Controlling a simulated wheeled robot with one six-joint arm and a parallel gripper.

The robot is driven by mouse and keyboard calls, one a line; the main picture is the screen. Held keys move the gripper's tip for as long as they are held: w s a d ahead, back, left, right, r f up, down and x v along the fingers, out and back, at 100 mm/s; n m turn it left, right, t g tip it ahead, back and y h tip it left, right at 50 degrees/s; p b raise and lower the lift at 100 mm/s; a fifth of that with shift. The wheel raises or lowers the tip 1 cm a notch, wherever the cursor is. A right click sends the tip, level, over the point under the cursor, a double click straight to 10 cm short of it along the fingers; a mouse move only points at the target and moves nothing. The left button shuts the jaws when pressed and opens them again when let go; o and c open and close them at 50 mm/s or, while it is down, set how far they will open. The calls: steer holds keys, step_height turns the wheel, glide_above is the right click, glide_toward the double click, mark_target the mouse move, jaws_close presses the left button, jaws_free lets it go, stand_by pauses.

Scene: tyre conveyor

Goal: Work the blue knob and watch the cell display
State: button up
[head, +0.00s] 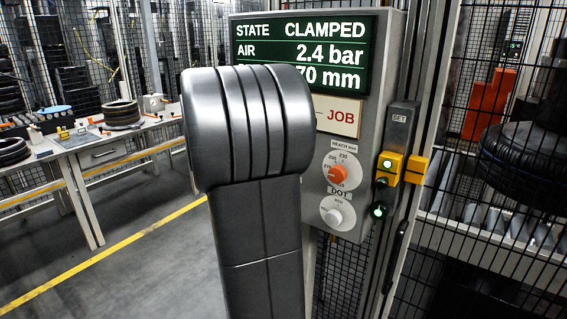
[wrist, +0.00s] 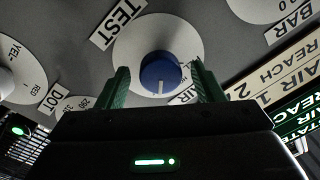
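The blue knob (wrist: 159,76) sits on a white round dial on the grey panel in the wrist view, with a TEST label at its upper left. Its white mark points toward the bottom of the picture. My gripper (wrist: 160,66) has its green fingers apart, one on each side of the knob, with gaps between. My arm hides the knob and gripper in the head view. The cell display (head: 305,50) reads STATE CLAMPED and AIR 2.4 bar. Its third line is partly hidden and ends in "70 mm".
An orange REACH knob (head: 338,174) and a white DOT knob (head: 337,214) are on the panel's lower right. A yellow SET unit (head: 391,167) with green lights stands beside them. A bench (head: 105,150) with tyres is at left. Wire fencing and a tyre (head: 525,160) are at right.

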steer(key=b+v, duration=0.1)
steer(key=v, duration=1.2)
steer(key=shift+s+a, duration=0.25)
steer(key=shift+s, duration=0.05)
steer(key=p+x, duration=0.1)
steer(key=x, duration=1.2)
steer(key=shift+w+d, duration=0.25)
steer(key=shift+w, duration=0.1)
steer(key=shift+s, duration=0.1)
steer(key=s+a+n+p, duration=0.5)
steer(key=s+n+p, duration=0.2)
steer(key=s+n, duration=0.1)
steer(key=shift+s+a+n+y+p, duration=0.3)
steer(key=shift+s+a+n+p, duration=0.1)
steer(key=shift+n, duration=0.3)
stand_by(1.8)
steer(key=shift+r, duration=0.1)
